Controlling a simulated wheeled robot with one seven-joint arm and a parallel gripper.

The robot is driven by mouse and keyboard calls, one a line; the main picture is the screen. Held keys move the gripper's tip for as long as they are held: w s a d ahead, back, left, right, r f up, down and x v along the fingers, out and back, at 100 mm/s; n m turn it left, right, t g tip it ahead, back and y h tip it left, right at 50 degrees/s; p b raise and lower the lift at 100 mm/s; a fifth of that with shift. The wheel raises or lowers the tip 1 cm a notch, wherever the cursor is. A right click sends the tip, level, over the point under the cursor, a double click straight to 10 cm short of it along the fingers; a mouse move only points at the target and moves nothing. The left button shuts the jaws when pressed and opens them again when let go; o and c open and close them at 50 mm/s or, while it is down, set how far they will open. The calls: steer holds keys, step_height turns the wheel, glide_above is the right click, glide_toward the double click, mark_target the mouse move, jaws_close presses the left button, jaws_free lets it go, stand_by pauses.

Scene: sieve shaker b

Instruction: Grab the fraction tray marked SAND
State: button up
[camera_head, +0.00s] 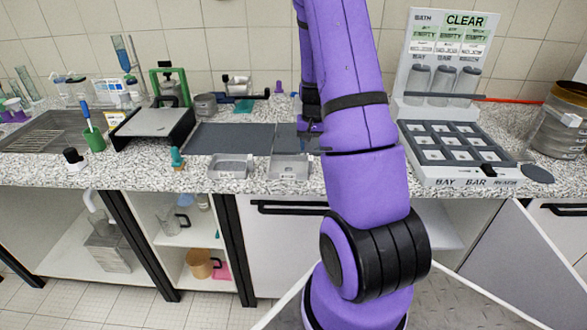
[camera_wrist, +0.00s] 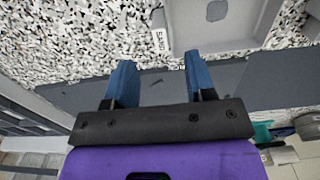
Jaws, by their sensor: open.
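A shallow grey tray (camera_wrist: 258,35) lies on the speckled counter at the top of the wrist view. A white label (camera_wrist: 158,42) reading SAND, turned sideways, is at its left edge. In the head view it appears to be the right one of two small trays (camera_head: 289,175) at the counter's front edge, though its label is not readable there. My gripper (camera_wrist: 168,62) is open and empty, its two blue fingers apart above the dark mat (camera_wrist: 70,92), short of the tray. In the head view my arm covers most of the gripper.
A similar tray (camera_head: 230,175) stands just left of it. A dark flat mat (camera_head: 230,138) lies behind both. To the right is a grey compartment rack (camera_head: 455,182) below a CLEAR sign board (camera_head: 466,20). A balance-like stand (camera_head: 150,122) is at left.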

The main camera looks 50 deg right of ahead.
mark_target(310, 158)
steer(key=shift+s+a+f, duration=0.1)
steer(key=shift+a+f, duration=0.1)
steer(key=shift+f, duration=1.6)
steer(key=shift+a+f, duration=0.15)
steer(key=shift+f, duration=1.65)
jaws_close()
steer(key=shift+r, duration=0.2)
